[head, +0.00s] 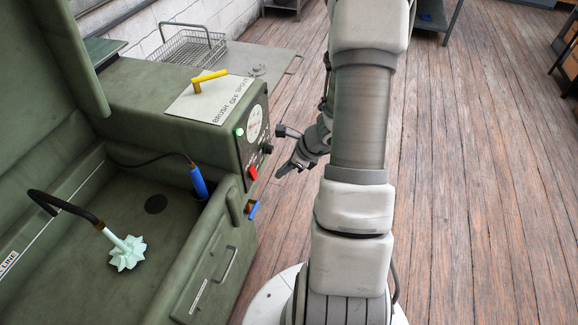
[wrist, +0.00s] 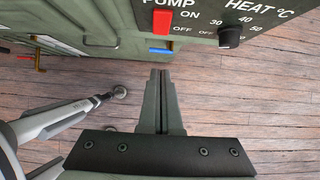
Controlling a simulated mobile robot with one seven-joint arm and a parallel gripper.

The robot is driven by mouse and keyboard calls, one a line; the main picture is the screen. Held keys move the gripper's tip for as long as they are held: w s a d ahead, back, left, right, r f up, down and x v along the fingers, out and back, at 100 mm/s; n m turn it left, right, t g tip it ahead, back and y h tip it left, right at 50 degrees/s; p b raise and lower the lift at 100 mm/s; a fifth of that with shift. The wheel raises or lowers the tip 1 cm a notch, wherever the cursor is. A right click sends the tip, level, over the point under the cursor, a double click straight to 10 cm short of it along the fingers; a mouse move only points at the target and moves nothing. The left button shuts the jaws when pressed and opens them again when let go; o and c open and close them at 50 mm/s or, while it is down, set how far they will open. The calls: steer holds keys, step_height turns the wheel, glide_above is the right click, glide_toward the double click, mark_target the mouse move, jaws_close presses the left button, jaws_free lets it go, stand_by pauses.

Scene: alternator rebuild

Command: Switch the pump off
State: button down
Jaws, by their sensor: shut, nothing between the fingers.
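The red pump switch (head: 253,173) is low on the control panel of the green parts washer in the head view. In the wrist view the switch (wrist: 162,20) sits under the word PUMP, with ON and OFF printed at its right. I cannot tell which way it is set. My gripper (head: 281,173) is just right of the panel in the head view, apart from the switch. In the wrist view my gripper (wrist: 160,73) is shut and empty, its fingertips below the switch in the picture.
A black heat knob (wrist: 229,37) is right of the switch. A blue-handled valve (head: 252,209) is below the panel; its handle (wrist: 161,51) lies between my fingertips and the switch in the wrist view. A green lamp (head: 239,132) glows. Open wooden floor (head: 480,180) lies right.

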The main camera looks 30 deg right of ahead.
mark_target(253, 173)
steer(key=w+a+f, duration=0.3)
steer(key=w, duration=0.1)
steer(key=shift+w+a+f, duration=0.15)
steer(key=shift+a+f, duration=0.05)
steer(key=shift+f, duration=0.15)
steer(key=shift+f+b, duration=0.2)
steer(key=shift+b, duration=0.5)
steer(key=shift+f+t+y+b, duration=0.3)
steer(key=shift+t+y+b, duration=0.4)
steer(key=shift+b, duration=1.65)
steer(key=shift+f+t+b, duration=0.2)
steer(key=shift+t+b, duration=0.2)
steer(key=shift+b, duration=0.5)
steer(key=t+y+b, duration=0.1)
steer(key=b, duration=0.3)
steer(key=shift+w+f+t, duration=0.1)
steer(key=shift+f+t, duration=0.05)
steer(key=shift+t, duration=0.15)
